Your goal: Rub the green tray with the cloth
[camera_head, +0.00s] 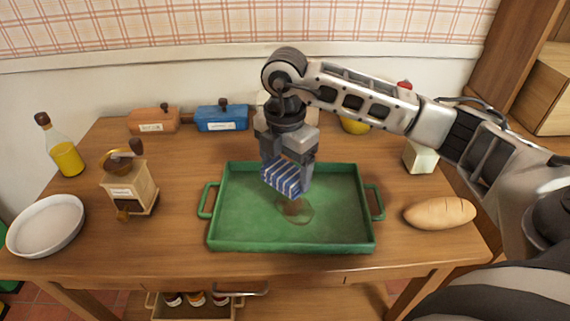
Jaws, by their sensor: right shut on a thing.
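The green tray (340,235) lies on the wooden table, with a handle at each side. A brown stain (297,210) shows on its floor near the middle. My right gripper (287,165) points down over the tray and is shut on a blue and white striped cloth (284,180). The cloth is just behind the stain in the picture; I cannot tell whether it touches the tray floor. My left gripper is not in view.
On the table (180,235), a white bowl (46,225), a coffee grinder (130,185) and an oil bottle (62,150) stand left. An orange box (153,122) and blue box (221,118) stand behind. A bread loaf (440,213) lies right, near a pale block (420,158).

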